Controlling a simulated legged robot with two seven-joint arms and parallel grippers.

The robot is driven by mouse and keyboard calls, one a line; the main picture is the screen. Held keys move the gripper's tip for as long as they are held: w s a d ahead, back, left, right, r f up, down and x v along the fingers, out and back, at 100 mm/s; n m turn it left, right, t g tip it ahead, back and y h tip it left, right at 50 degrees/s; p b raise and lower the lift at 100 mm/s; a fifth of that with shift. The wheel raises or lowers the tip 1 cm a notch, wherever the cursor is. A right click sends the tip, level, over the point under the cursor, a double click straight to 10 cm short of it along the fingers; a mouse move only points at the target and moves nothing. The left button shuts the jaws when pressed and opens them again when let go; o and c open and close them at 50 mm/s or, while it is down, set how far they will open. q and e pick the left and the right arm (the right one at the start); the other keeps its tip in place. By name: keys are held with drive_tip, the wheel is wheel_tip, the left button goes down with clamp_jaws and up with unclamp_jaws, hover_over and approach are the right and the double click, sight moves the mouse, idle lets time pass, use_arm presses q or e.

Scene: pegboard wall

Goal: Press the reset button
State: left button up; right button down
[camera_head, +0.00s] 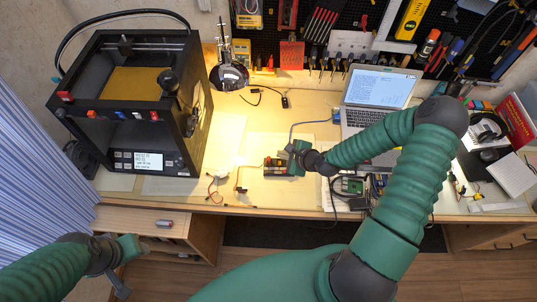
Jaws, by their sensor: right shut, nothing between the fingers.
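A small dark board with orange-red parts (276,167) lies on the lit middle of the desk, near its front edge. My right gripper (294,158) is shut and empty, right at the board's right end. I cannot tell whether it touches the board. A reset button is too small to make out, and the gripper may cover part of the board. My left gripper (127,262) is low at the left, in front of the desk's drawers and away from the board. Its finger opening is unclear.
A black 3D printer (130,95) stands at the left. A lamp (229,72) is behind the board. A laptop (379,92) stands at the back right. Loose wires (217,186) lie left of the board. A green circuit board (351,185) lies right of it.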

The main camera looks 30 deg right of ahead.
use_arm(q)
drive_tip(key=s+d+r, duration=0.2)
drive_tip(key=s+d, duration=0.1)
drive_tip(key=d, duration=0.1)
use_arm(e)
drive_tip(key=s+d, duration=0.3)
drive_tip(key=f+b, duration=0.5)
drive_tip(key=w+f+b, duration=0.1)
drive_tip(key=f+b, duration=0.2)
drive_tip(key=shift+w+a, duration=0.1)
drive_tip(key=shift+a, duration=0.25)
drive_tip(key=shift+w+d+f, duration=0.1)
drive_tip(key=shift+f, duration=0.15)
drive_tip(key=shift+a, duration=0.3)
drive_tip(key=shift+a+r, duration=0.3)
drive_tip(key=shift+a, duration=0.1)
drive_tip(key=shift+d+f, duration=0.2)
drive_tip(key=shift+d, duration=0.3)
use_arm(q)
wheel_tip(320, 180, down, 9)
drive_tip(key=a, duration=0.1)
drive_tip(key=shift+w+a, duration=0.25)
drive_tip(key=shift+w, duration=0.2)
drive_tip(key=shift+a+r, duration=0.1)
use_arm(e)
drive_tip(key=shift+a, duration=0.2)
